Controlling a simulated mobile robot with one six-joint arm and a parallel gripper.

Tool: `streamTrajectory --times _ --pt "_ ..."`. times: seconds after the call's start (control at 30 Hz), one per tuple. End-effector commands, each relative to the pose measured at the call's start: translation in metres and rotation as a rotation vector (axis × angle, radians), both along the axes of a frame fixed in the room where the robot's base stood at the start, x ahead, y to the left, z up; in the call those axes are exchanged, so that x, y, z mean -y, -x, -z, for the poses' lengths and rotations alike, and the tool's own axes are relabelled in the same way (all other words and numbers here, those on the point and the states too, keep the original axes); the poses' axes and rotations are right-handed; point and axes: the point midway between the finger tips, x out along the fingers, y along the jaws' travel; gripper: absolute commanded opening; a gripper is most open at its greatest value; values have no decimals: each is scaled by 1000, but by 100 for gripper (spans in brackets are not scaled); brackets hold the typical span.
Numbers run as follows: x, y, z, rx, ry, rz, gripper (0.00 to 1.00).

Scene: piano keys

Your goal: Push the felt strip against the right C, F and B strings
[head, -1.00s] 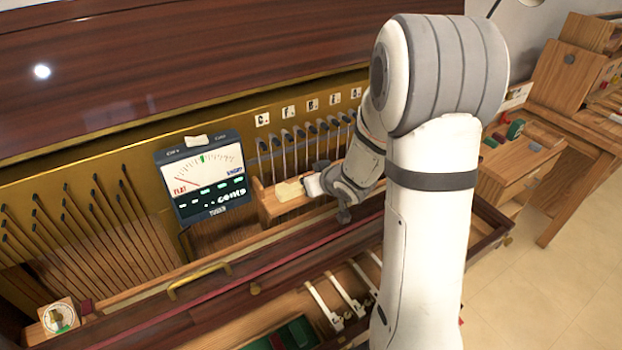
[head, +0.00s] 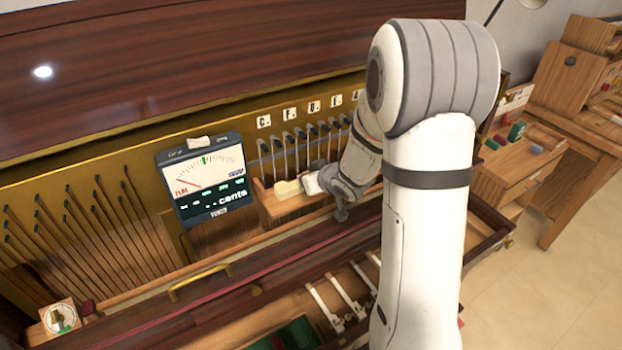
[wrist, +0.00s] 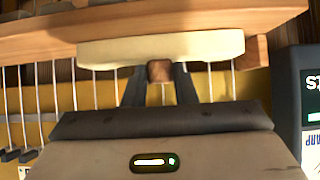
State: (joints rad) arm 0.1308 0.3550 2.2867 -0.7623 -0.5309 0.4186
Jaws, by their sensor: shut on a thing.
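The cream felt strip (head: 288,187) is by the lower part of the strings (head: 293,155), over a wooden ledge. In the wrist view the felt (wrist: 160,47) lies level across several thin strings (wrist: 54,95). I cannot tell if it presses on them. My gripper (head: 312,183) is beside it; in the wrist view my gripper (wrist: 160,75) is shut on the small wooden block of the felt strip. Lettered tags, the C tag (head: 263,121) and the F tag (head: 289,114) among them, sit above the strings. My arm covers the strings at right.
A tuner (head: 205,180) with a needle dial stands left of the strings. A wooden ledge (head: 285,208) runs just below the felt. A drawer with white-headed parts (head: 322,305) lies in front. A side bench (head: 520,160) is at right.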

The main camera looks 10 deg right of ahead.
Motion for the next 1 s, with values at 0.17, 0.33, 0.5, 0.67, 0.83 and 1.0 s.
streamTrajectory --times 0.17,0.33,0.5,0.67,0.83,1.0 --pt "-2 -4 0 0 -1 -1 10" --pt "-3 -7 0 1 0 -1 10" --pt "-4 -10 0 0 0 -1 10" --pt "-5 -13 0 0 0 -2 10" --pt "-6 -17 0 1 -1 -2 10" --pt "-7 -20 -1 1 0 -1 26"
